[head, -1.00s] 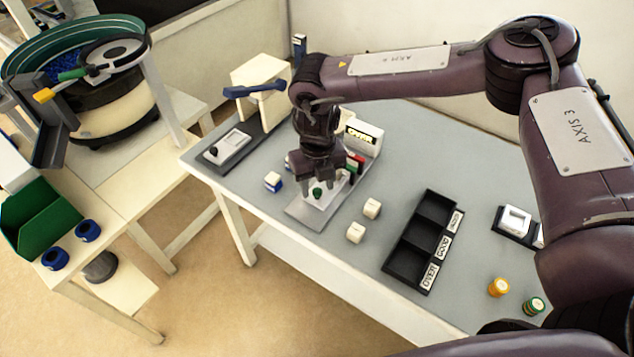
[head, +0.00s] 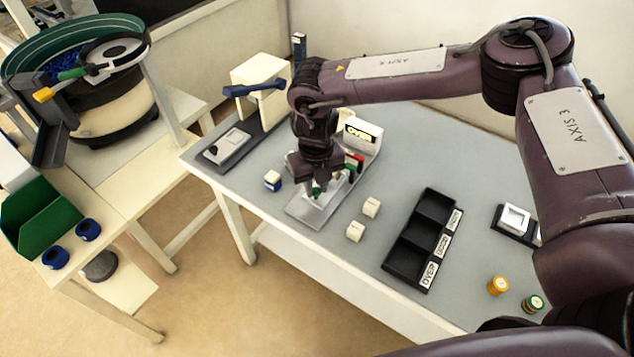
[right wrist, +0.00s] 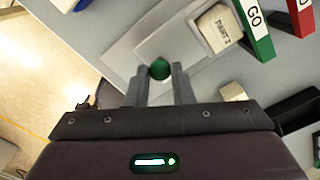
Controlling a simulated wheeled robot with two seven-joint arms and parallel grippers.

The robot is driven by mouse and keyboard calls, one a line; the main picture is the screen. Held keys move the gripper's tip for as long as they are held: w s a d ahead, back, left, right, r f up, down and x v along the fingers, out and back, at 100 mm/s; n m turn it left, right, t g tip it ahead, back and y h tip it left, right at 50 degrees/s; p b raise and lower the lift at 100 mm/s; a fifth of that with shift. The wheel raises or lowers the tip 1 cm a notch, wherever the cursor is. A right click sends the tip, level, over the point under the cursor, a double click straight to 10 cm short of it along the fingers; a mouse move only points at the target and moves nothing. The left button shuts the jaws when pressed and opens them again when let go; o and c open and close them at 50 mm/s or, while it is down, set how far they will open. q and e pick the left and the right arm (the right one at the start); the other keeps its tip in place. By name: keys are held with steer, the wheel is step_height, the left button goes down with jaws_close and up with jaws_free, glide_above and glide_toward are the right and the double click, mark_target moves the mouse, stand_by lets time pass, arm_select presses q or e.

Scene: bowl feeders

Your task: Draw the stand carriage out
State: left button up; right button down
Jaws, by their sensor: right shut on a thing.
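The gauge stand (head: 300,210) is a flat grey base on the table, with an upright at its back carrying a lit display (head: 359,134). Its carriage bears a green knob (right wrist: 160,69), partly hidden by my fingers in the head view. My right gripper (right wrist: 158,76) points down with its fingers shut on this knob. A cream part marked "PART 2" (right wrist: 219,30) sits farther in on the stand, beside a green "GO" piece (right wrist: 257,22) and a red piece (right wrist: 301,14). My left gripper is not in view.
A white-and-blue block (head: 272,180) stands left of the stand. Two cream blocks (head: 371,207) (head: 355,231) stand right of it, before a black three-bin tray (head: 420,240). A fixture with a blue lever (head: 255,88) is behind left. The table's front edge is close to the stand.

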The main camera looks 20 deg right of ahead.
steer(key=s+a, duration=0.1)
steer(key=s+a+p, duration=0.1)
steer(key=a, duration=0.1)
steer(key=shift+s+r, duration=0.1)
steer(key=shift+s, duration=0.2)
steer(key=shift+a, duration=0.1)
steer(key=c, duration=1.5)
jaws_free()
steer(key=shift+c, duration=0.2)
steer(key=shift+o, duration=1.4)
steer(key=shift+a, duration=0.1)
